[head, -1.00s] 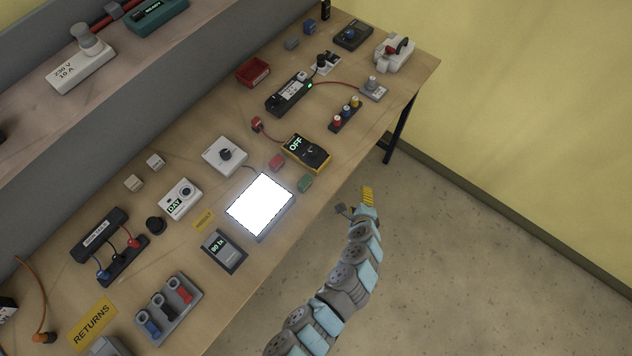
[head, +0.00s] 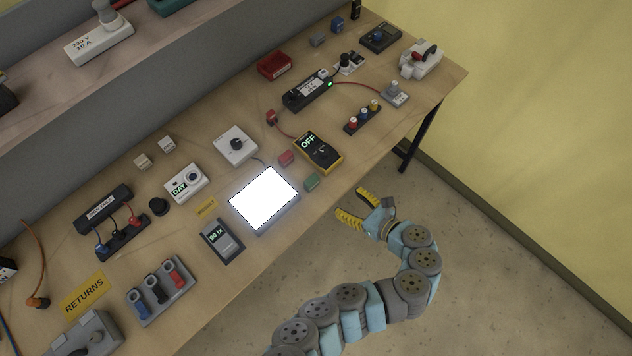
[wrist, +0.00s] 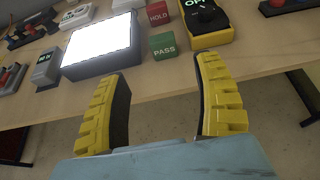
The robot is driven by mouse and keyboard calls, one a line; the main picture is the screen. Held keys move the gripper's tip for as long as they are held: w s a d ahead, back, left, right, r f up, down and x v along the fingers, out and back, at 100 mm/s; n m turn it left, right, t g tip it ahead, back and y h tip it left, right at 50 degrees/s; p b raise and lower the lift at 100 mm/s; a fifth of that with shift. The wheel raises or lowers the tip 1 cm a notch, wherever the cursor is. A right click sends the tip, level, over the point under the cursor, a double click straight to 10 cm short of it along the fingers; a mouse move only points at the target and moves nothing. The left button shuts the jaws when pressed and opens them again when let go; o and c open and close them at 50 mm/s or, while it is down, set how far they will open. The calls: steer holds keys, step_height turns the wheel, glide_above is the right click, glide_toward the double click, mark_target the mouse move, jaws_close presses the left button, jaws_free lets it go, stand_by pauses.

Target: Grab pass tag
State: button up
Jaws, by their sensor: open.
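The pass tag (wrist: 163,46) is a small green block with "PASS" on its front. It stands near the bench's front edge, and in the head view (head: 312,181) it is just right of the lit panel. My gripper (wrist: 162,82) is open and empty, its two yellow fingers spread. In the head view my gripper (head: 350,203) is off the front edge of the bench, right of and below the pass tag. In the wrist view the tag lies beyond the fingertips, between them, with a gap.
A red hold tag (wrist: 158,14) stands behind the pass tag. The lit lightbox (head: 265,198) is close on its left and a yellow multimeter (head: 318,151) close on its right. The bench edge (wrist: 160,90) runs below the tags. Floor beside the bench is clear.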

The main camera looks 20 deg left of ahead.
mark_target(314, 182)
steer(key=b+x, duration=0.3)
steer(key=b, duration=0.1)
steer(key=b+x, duration=0.4)
steer(key=shift+a+f, duration=0.15)
steer(key=shift+f, duration=0.2)
steer(key=x, duration=0.4)
steer(key=shift+w+a+r, duration=0.1)
steer(key=shift+a, duration=0.05)
steer(key=shift+w+a+f+p, duration=0.25)
steer(key=shift+a+f, duration=0.3)
steer(key=shift+a, duration=0.05)
steer(key=shift+w+a+f+p, duration=0.25)
steer(key=shift+a+f, duration=0.35)
steer(key=shift+x, duration=1.1)
steer(key=c, duration=0.9)
